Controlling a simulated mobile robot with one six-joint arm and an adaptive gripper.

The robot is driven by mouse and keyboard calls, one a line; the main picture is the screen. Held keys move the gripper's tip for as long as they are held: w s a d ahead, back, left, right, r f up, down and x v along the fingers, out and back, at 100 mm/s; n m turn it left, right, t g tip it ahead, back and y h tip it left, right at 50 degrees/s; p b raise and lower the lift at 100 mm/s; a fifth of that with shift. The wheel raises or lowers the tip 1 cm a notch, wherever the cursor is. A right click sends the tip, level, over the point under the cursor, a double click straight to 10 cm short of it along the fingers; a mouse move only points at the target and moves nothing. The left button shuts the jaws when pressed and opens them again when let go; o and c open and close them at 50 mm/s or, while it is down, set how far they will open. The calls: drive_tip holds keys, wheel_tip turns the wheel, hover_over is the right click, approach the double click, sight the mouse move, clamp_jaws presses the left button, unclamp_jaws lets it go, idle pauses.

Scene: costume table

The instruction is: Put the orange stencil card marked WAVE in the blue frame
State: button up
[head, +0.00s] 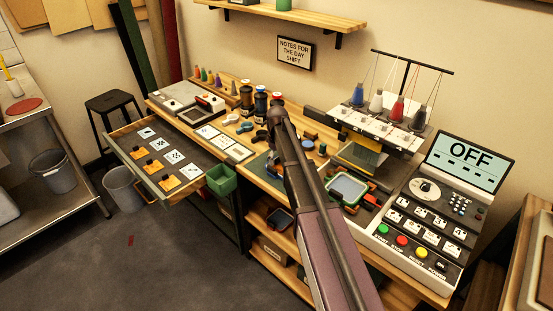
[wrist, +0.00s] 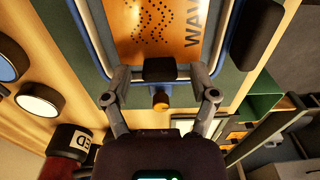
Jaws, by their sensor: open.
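The orange stencil card (wrist: 160,35) marked WAVE shows in the wrist view, with a pattern of dark dots. It lies within the outline of the blue frame (wrist: 88,38); I cannot tell whether it is fully seated. A black block (wrist: 158,69) is at the card's near edge. My gripper (wrist: 160,78) is open, its fingers spread to either side of the block. I see no finger touching it. In the head view my arm hides most of the frame and card.
The open drawer (head: 200,184) at left holds several other orange cards (head: 157,166). A green bin (head: 221,180) hangs at the table's front edge.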

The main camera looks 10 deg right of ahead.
drive_tip(key=shift+r, duration=0.1)
wheel_tip(320, 180, up, 12)
drive_tip(key=p, duration=1.2)
drive_tip(key=shift+r, duration=0.15)
idle(0.8)
drive_tip(key=s+m, duration=0.7)
drive_tip(key=s, duration=2.2)
drive_tip(key=shift+a, duration=0.15)
